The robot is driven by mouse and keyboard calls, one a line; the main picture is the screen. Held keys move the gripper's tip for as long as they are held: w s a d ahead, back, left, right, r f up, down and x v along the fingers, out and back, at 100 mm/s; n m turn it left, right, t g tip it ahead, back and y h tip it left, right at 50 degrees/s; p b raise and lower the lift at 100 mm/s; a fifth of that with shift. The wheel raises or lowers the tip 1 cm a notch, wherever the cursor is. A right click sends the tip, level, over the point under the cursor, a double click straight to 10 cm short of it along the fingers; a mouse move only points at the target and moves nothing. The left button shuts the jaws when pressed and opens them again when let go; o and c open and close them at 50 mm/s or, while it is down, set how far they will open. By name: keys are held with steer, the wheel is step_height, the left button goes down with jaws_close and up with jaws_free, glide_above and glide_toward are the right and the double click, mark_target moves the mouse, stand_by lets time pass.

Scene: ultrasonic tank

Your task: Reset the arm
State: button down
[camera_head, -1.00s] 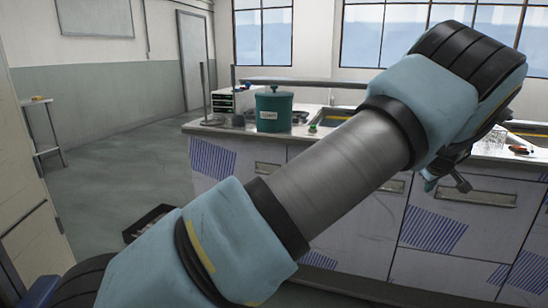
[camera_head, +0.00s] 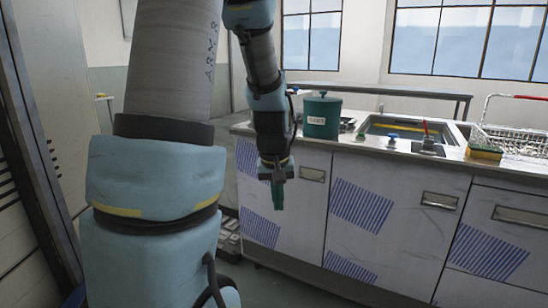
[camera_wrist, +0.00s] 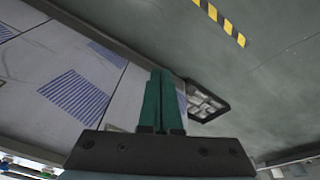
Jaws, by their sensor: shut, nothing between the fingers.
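My gripper (camera_head: 278,195) hangs at the end of my arm, pointing down in front of the cabinet doors in the head view. In the wrist view its two green fingers (camera_wrist: 160,78) lie close together with nothing between them. The gripper is below the level of the worktop and holds no object. My arm's upper links stand upright at the left of the head view and hide part of the room behind.
The worktop (camera_head: 345,136) carries a green lidded pot (camera_head: 322,117), a sink basin (camera_head: 410,127) and a wire basket (camera_head: 515,138). A dark tray (camera_wrist: 207,101) lies on the floor near the cabinets (camera_head: 362,205). Open floor with a yellow-black stripe (camera_wrist: 220,22) shows in the wrist view.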

steer(key=s+a+m, duration=0.1)
steer(key=s+a, duration=0.7)
steer(key=s, duration=0.1)
steer(key=w+d+p+v, duration=0.1)
steer(key=w+p+v, duration=0.1)
steer(key=p+v, duration=1)
steer(key=shift+r+g+y+p, duration=0.3)
steer(key=shift+r+g+p, duration=0.1)
steer(key=shift+r+p, duration=0.35)
steer(key=shift+s, duration=0.1)
